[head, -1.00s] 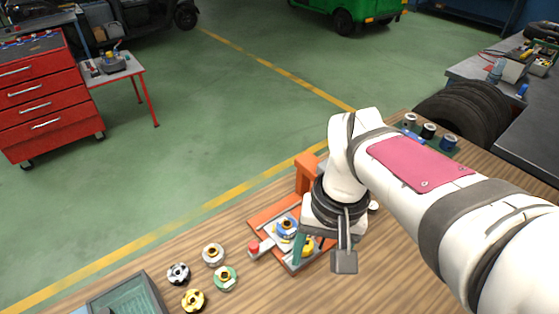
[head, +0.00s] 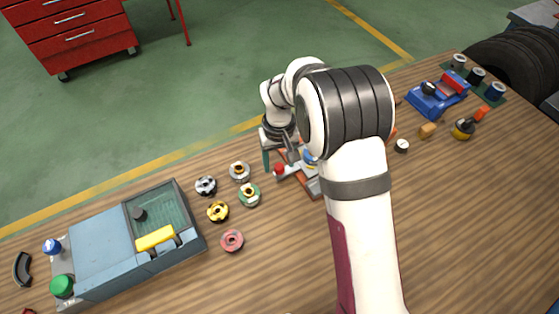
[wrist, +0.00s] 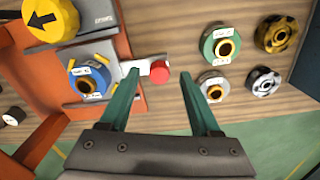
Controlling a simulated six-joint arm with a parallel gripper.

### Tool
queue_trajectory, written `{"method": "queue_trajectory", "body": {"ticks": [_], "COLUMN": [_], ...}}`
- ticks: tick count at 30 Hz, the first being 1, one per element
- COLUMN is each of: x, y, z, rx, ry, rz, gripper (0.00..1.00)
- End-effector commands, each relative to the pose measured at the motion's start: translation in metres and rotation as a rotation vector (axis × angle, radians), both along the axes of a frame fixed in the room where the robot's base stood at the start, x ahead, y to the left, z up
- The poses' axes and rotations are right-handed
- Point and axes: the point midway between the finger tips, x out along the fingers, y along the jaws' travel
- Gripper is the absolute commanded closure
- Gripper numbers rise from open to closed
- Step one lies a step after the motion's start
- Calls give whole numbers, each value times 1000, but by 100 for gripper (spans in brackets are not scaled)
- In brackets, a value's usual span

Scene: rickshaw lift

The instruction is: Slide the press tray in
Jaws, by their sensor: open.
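The press is an orange frame (wrist: 128,50) on the wooden bench, and it also shows in the head view, partly hidden behind my arm. Its grey press tray (wrist: 98,52) carries a blue ring with a brass centre (wrist: 88,80). A pale handle bar ends in a red knob (wrist: 160,71), which sticks out from the press; the knob also shows in the head view (head: 279,169). My gripper (wrist: 158,74) is open, its teal fingers on either side of the knob.
Several loose rings lie near the knob, among them a green one (wrist: 221,45) and a yellow one (head: 218,211). A yellow disc with a black arrow (wrist: 50,18) is by the press. A blue-grey box (head: 105,250) stands left.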

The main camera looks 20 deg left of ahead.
Motion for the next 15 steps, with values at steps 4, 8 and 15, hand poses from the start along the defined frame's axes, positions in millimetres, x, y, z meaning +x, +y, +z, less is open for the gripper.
{"method": "queue_trajectory", "body": {"ticks": [4,8,15], "x": [0,0,0], "y": [0,0,0], "z": [-9,-10,-10], "rx": [-1,1,0], "ry": [1,-1,0], "rz": [-1,0,-1], "gripper": [36,36,60]}}
